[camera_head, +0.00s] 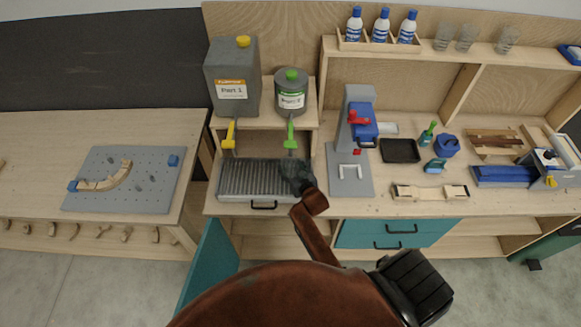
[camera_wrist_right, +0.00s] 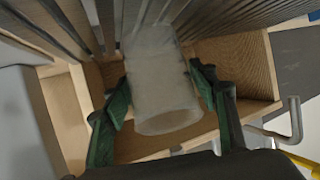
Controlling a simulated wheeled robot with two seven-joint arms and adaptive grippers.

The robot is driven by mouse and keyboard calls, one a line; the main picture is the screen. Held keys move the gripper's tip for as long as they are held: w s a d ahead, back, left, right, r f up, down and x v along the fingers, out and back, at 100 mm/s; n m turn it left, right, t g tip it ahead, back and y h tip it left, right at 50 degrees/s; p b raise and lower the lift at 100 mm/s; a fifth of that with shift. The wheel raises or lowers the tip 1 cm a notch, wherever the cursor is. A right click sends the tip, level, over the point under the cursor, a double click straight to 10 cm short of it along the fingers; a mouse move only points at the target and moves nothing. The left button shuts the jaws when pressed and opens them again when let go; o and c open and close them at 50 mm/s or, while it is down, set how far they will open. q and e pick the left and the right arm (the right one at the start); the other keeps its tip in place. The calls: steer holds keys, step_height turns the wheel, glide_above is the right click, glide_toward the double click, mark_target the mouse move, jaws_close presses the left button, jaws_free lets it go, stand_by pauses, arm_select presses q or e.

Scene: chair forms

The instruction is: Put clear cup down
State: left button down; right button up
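The clear cup (camera_wrist_right: 163,85) is a frosted see-through cylinder in the right wrist view, between the green fingers of my right gripper (camera_wrist_right: 160,95). The fingers lie against its two sides, so the gripper looks shut on it. In the head view my right gripper (camera_head: 297,178) is over the right end of the grey ribbed tray (camera_head: 250,180), below the green tap (camera_head: 291,134). The cup is hidden there. The ribs also show beyond the cup in the wrist view. I cannot tell whether the cup touches them. My left gripper is not in view.
Grey containers Part 1 (camera_head: 231,75) and Part 2 (camera_head: 291,92) stand on the shelf above the tray. A yellow tap (camera_head: 229,134) hangs left of the gripper. A grey press (camera_head: 352,150) stands close on the right. Several clear cups (camera_head: 466,38) stand on the upper shelf.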

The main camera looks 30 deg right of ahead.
steer(key=shift+o, duration=1.1)
